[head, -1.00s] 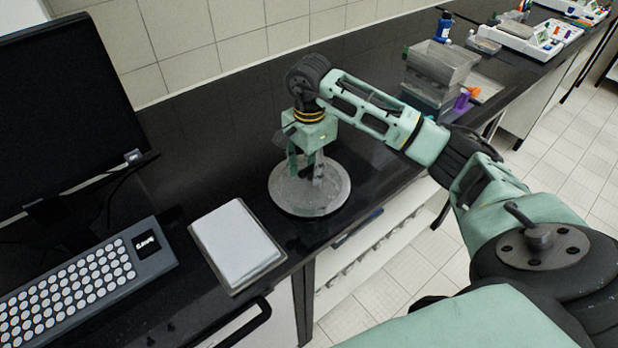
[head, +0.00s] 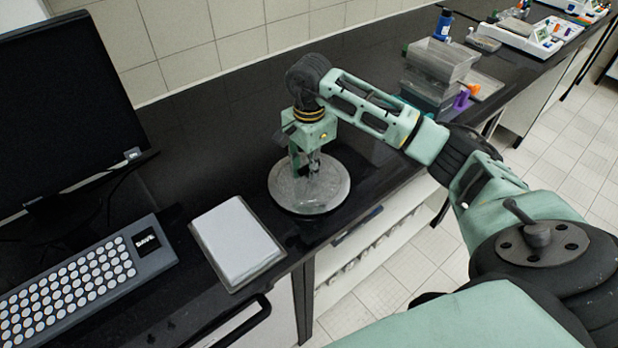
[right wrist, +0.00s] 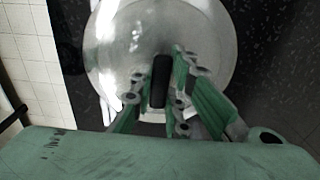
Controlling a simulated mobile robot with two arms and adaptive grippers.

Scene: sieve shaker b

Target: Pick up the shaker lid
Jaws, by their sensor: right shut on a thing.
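The shaker lid (head: 309,190) is a round, greyish, glossy disc lying flat over the black counter. In the right wrist view the lid (right wrist: 115,62) shows as a pale disc with an upright black handle (right wrist: 161,72) in its middle. My right gripper (head: 308,167) points down over the lid's centre. In the right wrist view its fingers (right wrist: 162,92) stand on both sides of the handle and are shut on it. Whether anything lies under the lid is hidden. My left gripper is not in view.
A white-topped flat pad (head: 236,240) lies left of the lid, with a keyboard (head: 75,270) and monitor (head: 65,110) further left. The counter's front edge is close to the lid.

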